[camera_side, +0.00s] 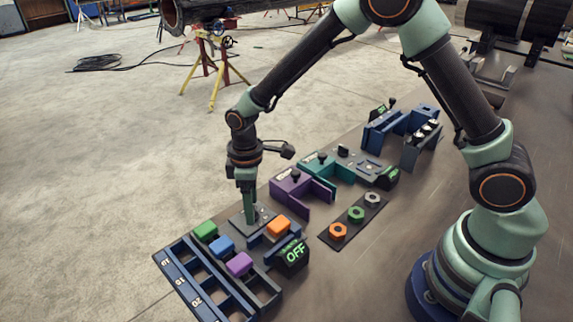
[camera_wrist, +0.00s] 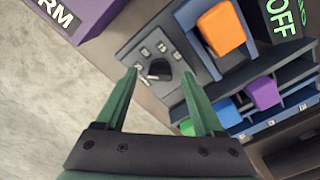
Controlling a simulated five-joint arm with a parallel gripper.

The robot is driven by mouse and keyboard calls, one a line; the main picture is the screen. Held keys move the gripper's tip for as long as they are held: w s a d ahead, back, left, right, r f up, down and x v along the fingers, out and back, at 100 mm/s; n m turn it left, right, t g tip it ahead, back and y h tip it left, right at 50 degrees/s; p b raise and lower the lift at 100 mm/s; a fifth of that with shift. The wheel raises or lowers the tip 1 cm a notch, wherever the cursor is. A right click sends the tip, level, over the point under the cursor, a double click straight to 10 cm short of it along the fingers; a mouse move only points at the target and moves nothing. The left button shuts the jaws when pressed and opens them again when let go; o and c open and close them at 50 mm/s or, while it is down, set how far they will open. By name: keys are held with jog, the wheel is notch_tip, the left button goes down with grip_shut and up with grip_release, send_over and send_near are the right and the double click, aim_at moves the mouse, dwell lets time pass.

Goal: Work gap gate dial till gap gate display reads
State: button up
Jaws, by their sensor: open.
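A black dial knob (camera_wrist: 158,70) sits on a grey plate (camera_wrist: 135,45) with small marks around it. A blue fixture (camera_wrist: 262,42) beside it holds an orange block (camera_wrist: 221,29). The black display (camera_side: 292,255) next to this fixture reads OFF in green, also seen in the wrist view (camera_wrist: 287,20). Its small upper line is not legible, so I cannot confirm the gap gate name. My gripper (camera_side: 249,221) points down at the plate. In the wrist view its open green fingers (camera_wrist: 158,76) straddle the knob, with nothing held. Contact cannot be told.
A blue rack (camera_side: 190,281) with green, blue and purple blocks stands at the front left. Purple (camera_side: 291,188) and teal (camera_side: 318,172) stations with knobs stand behind. A dark tray (camera_side: 355,218) holds orange, green and grey nuts. Bare table lies to its right.

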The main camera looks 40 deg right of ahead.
jog(key=shift+f, duration=0.25)
grip_shut()
jog(key=shift+m, duration=0.3)
jog(key=m, duration=0.4)
jog(key=shift+m, duration=2)
